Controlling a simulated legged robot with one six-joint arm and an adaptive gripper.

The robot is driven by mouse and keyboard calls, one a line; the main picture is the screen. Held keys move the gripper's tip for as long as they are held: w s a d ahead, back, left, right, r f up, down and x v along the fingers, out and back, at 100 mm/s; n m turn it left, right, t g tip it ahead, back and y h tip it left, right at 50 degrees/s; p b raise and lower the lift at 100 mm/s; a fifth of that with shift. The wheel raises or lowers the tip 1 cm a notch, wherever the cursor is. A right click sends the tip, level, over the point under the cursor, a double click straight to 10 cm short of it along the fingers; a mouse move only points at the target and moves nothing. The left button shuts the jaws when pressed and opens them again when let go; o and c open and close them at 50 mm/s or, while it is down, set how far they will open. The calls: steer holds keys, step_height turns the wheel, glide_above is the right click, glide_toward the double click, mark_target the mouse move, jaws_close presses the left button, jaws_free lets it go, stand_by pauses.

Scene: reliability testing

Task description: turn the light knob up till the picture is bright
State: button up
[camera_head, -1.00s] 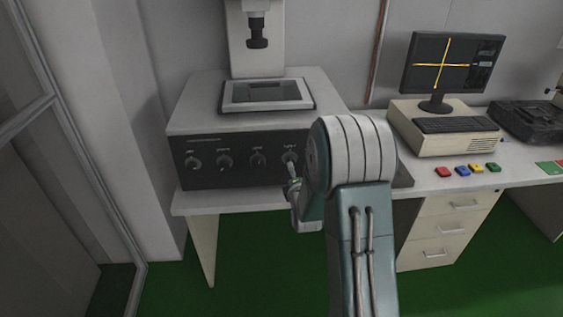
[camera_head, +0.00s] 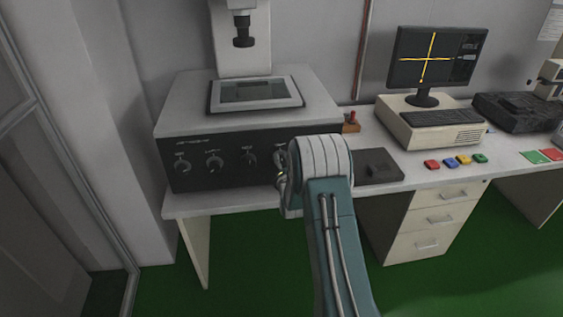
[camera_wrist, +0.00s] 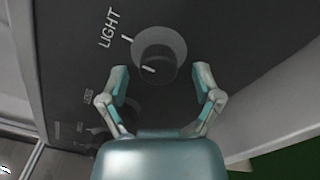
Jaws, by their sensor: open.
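The knob marked LIGHT (camera_wrist: 157,64) is a dark round knob on the black front panel (camera_wrist: 225,30). A white mark shows on its face, and a white line is on the panel beside it. My gripper (camera_wrist: 162,82) is open, with one fingertip on each side of the knob; contact cannot be told. In the head view my gripper (camera_head: 281,183) is at the right end of the panel, mostly hidden by my arm, which also hides the LIGHT knob. The monitor (camera_head: 432,58) shows a yellow cross on a dark picture.
Other knobs (camera_head: 214,162) are in a row left on the panel. A dark flat box (camera_head: 378,167) lies on the table right of the machine (camera_head: 325,100).

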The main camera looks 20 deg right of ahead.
steer(key=shift+x, duration=0.8)
jaws_close()
steer(key=shift+m, duration=0.3)
